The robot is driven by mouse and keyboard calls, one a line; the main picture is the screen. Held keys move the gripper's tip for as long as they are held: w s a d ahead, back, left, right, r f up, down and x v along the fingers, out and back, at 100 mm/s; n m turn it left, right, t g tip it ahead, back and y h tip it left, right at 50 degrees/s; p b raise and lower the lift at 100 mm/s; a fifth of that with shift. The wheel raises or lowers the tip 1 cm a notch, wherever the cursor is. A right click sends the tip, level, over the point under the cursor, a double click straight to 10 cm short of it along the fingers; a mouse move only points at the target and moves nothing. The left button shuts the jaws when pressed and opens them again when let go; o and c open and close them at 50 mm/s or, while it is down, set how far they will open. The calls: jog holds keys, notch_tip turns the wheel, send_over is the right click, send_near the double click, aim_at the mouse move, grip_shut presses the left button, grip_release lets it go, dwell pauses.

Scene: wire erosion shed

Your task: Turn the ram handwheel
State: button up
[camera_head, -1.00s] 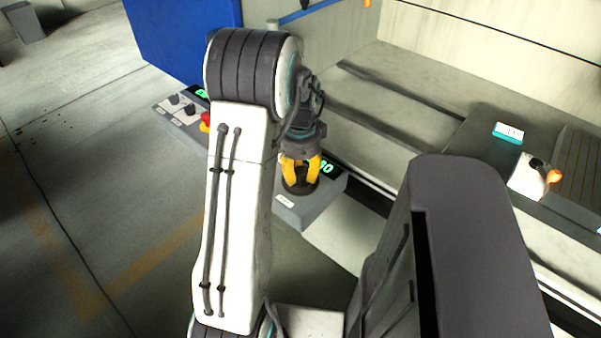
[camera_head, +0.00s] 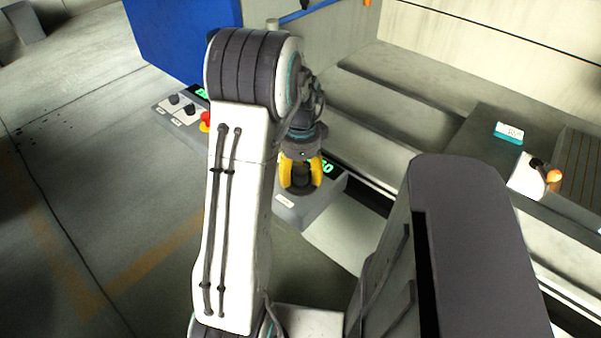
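The ram handwheel (camera_head: 300,180) is a small dark round knob on top of a grey control box (camera_head: 318,203) near the middle of the picture. My gripper (camera_head: 301,184) points down over it. Its two yellow fingers stand on the left and right sides of the knob, with the dark knob between them. I cannot tell whether the fingers press on it or stand slightly apart. A green lit display (camera_head: 327,168) on the box is partly hidden by the right finger. My arm covers the ground to the left of the box.
Another grey panel (camera_head: 176,118) with dark knobs and a red button (camera_head: 206,119) lies to the left, partly behind my arm. A blue cabinet (camera_head: 175,40) stands behind. A pale machine bed with a dark block and small orange-tipped part (camera_head: 553,176) is at the right.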

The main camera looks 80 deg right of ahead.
aim_at(299, 176)
notch_tip(299, 176, up, 12)
dwell(0.9)
dwell(0.7)
jog(key=f+n, duration=0.1)
jog(key=n, duration=0.2)
jog(key=a+f+n, duration=0.1)
jog(key=n, duration=0.2)
jog(key=f+n, duration=0.2)
jog(key=n, duration=0.1)
jog(key=shift+a+n, duration=0.3)
jog(key=shift+n, duration=0.1)
jog(key=w+a+r+n+p, duration=0.1)
jog(key=w+a+n, duration=0.55)
jog(key=a, duration=0.35)
jog(key=w+a+r+n+p, duration=0.1)
jog(key=w+a+n, duration=0.5)
jog(key=w+a, duration=0.3)
jog(key=w+a+r+n+t+p, duration=0.1)
jog(key=w+a+r+n, duration=0.1)
jog(key=a+n, duration=0.3)
jog(key=w+a+r+n+t+p, duration=0.1)
jog(key=a+r+n, duration=0.4)
jog(key=a, duration=0.9)
jog(key=shift+w+n+t, duration=0.55)
jog(key=shift+w+t, duration=0.15)
jog(key=shift+w, duration=0.5)
